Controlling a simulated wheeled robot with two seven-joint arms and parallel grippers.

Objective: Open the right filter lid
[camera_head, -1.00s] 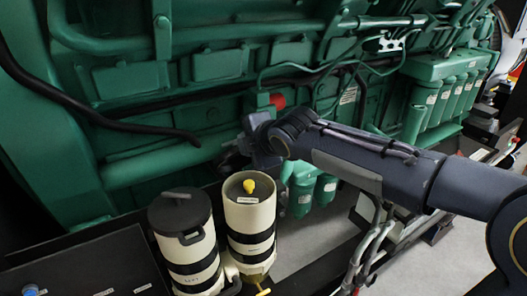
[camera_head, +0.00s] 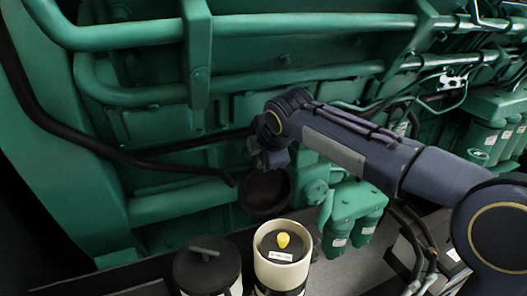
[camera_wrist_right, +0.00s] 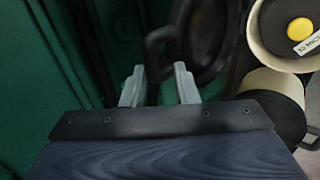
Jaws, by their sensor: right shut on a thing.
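The right filter (camera_head: 282,262) is a cream canister with an open top, showing a yellow knob (camera_head: 283,240) inside. Its round black lid (camera_head: 266,192) stands tipped up behind the rim, in front of the green engine. I cannot tell whether a hinge joins them. My right gripper (camera_head: 270,160) is above the lid. In the right wrist view, my right gripper (camera_wrist_right: 160,85) is shut on the lid's black handle (camera_wrist_right: 155,50), with the dark lid (camera_wrist_right: 208,40) beyond it. The open filter (camera_wrist_right: 285,35) is at the upper right there. My left gripper is not in view.
The left filter (camera_head: 207,268) has its black lid and handle on, left of the open one. The green engine (camera_head: 150,205) with pipes and a black hose (camera_head: 140,167) fills the back. Small green canisters (camera_head: 350,213) stand behind, to the right.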

